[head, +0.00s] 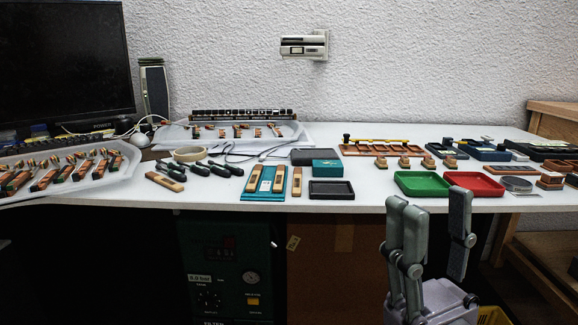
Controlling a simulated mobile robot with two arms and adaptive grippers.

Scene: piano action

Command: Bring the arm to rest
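My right gripper (432,232) is at the lower right of the head view, in front of the white table's front edge. Its grey fingers point up and stand apart with a clear gap between them. I see nothing held in it. The fingertips appear just below the green tray (422,184) and the red tray (472,184) in the picture. My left gripper is not in the head view.
The white table (380,197) holds a teal board (262,196) with wooden pieces, a black tray (331,190), several dark-handled tools and clear trays of piano parts. A monitor (62,60) stands at the left. A wooden stool or shelf is at the right.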

